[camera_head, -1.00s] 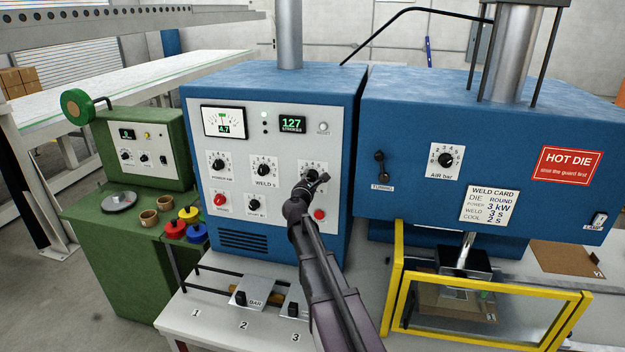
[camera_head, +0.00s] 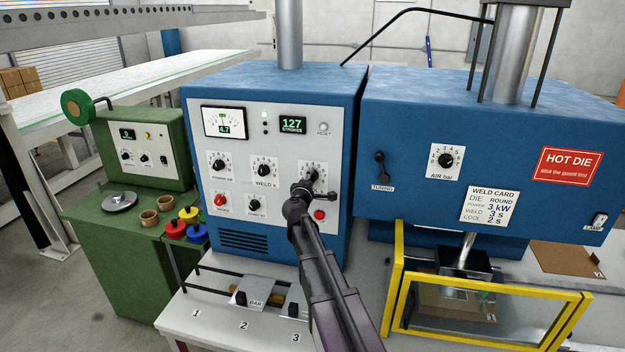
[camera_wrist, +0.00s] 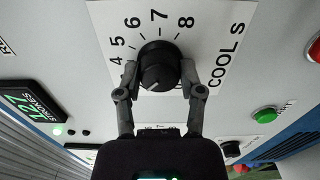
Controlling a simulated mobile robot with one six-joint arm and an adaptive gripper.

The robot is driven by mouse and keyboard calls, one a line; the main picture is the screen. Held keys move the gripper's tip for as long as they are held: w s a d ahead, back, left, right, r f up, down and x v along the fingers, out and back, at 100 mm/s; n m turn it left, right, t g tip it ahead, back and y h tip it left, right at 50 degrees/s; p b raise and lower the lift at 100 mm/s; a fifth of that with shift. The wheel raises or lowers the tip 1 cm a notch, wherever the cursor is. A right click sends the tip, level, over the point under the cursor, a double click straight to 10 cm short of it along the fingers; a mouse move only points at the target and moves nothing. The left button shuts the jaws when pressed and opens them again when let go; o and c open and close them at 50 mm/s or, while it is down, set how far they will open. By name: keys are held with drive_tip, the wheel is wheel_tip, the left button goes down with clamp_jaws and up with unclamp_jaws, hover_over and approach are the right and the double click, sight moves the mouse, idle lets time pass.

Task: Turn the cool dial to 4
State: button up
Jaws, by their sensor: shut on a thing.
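The cool dial (camera_wrist: 158,66) is a black round knob on a white scale plate marked "COOL s" in the wrist view. Numbers 4 to 8 show around its far side; the rest of the scale is hidden or out of frame.
The weld dial (camera_head: 264,171) and power dial (camera_head: 218,166) sit to the left on the same panel. A red button (camera_head: 319,215) is just below my gripper. The weld card (camera_head: 488,206) reads cool 2 s. A yellow guard frame (camera_head: 395,285) stands at right.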

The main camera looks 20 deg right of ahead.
drive_tip(key=m, duration=0.9)
drive_tip(key=shift+s, duration=0.1)
idle(0.5)
drive_tip(key=o, duration=1.2)
drive_tip(key=shift+r, duration=0.1)
drive_tip(key=shift+c, duration=0.2)
drive_tip(key=v, duration=1.2)
